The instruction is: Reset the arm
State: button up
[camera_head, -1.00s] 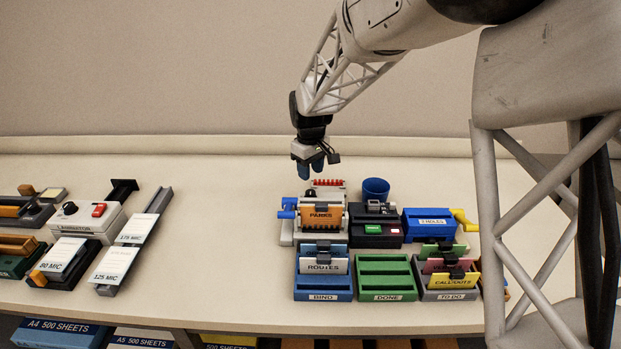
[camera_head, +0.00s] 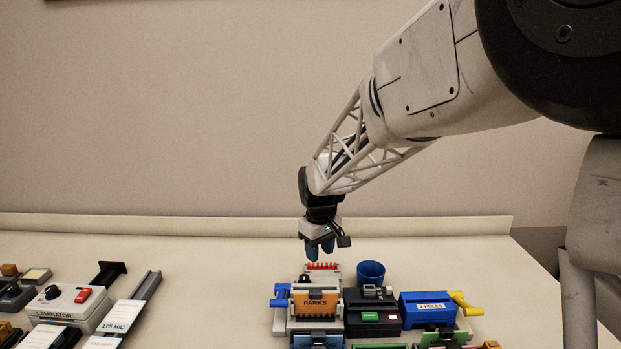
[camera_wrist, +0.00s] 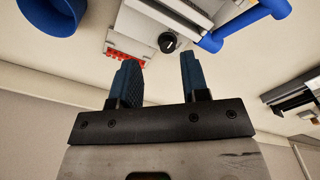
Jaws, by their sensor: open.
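My gripper (camera_head: 319,249) hangs from my arm above the back of the desk, behind and over the white binding machine (camera_head: 280,318). Its blue fingers point down in the head view. In the wrist view my gripper (camera_wrist: 157,82) shows its two blue fingers apart with nothing between them. The white machine, with a red comb strip (camera_wrist: 130,55) and a black knob (camera_wrist: 168,42), lies beyond the fingertips in that view.
A blue cup (camera_head: 371,274), a black device (camera_head: 372,318) and a blue hole punch (camera_head: 428,309) stand right of the binding machine. A laminator (camera_head: 68,305) is at the left. The desk between them (camera_head: 205,300) is clear. A wall rises behind.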

jog(key=s+d+r+m, duration=0.1)
jog(key=s+d+r, duration=0.15)
jog(key=s, duration=0.35)
jog(key=s+d+r+m+t, duration=0.1)
jog(key=s+d+r+m, duration=0.1)
jog(key=s+d, duration=0.3)
jog(key=s+d+r+m, duration=0.1)
jog(key=s+d+r, duration=0.2)
jog(key=s, duration=0.4)
jog(key=s+d+f+m, duration=0.1)
jog(key=s+d+m, duration=0.1)
jog(key=s, duration=0.7)
jog(key=s+d+m+t, duration=0.1)
jog(key=s+d+m, duration=0.1)
jog(key=s, duration=0.7)
jog(key=shift+s+d+f, duration=0.25)
jog(key=shift+d+f, duration=0.15)
jog(key=shift+d, duration=0.5)
